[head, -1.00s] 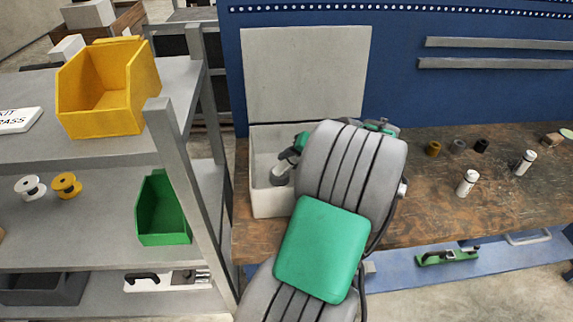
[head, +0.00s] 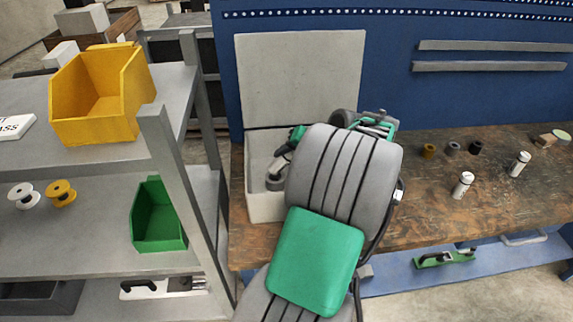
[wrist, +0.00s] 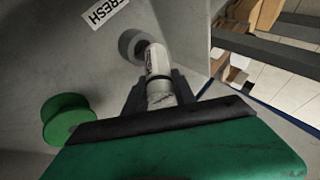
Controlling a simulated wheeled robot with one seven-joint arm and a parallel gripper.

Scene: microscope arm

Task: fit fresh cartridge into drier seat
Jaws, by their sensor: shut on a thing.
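My gripper (wrist: 160,90) is shut on a white cartridge (wrist: 157,62) with a dark marking, held between its two black fingers. The cartridge's far end is at a round grey collar (wrist: 133,43) on the pale inner surface of the box. I cannot tell whether the end is inside the collar or only in front of it. A "FRESH" label (wrist: 105,12) is beside the collar. In the head view, my gripper (head: 284,158) is inside the open pale box (head: 266,207), above a grey round part (head: 274,183). My forearm hides the box's right side.
A green flanged knob (wrist: 66,118) stands left of the gripper. A shelf with a yellow bin (head: 103,95) and green bin (head: 158,217) stands left.

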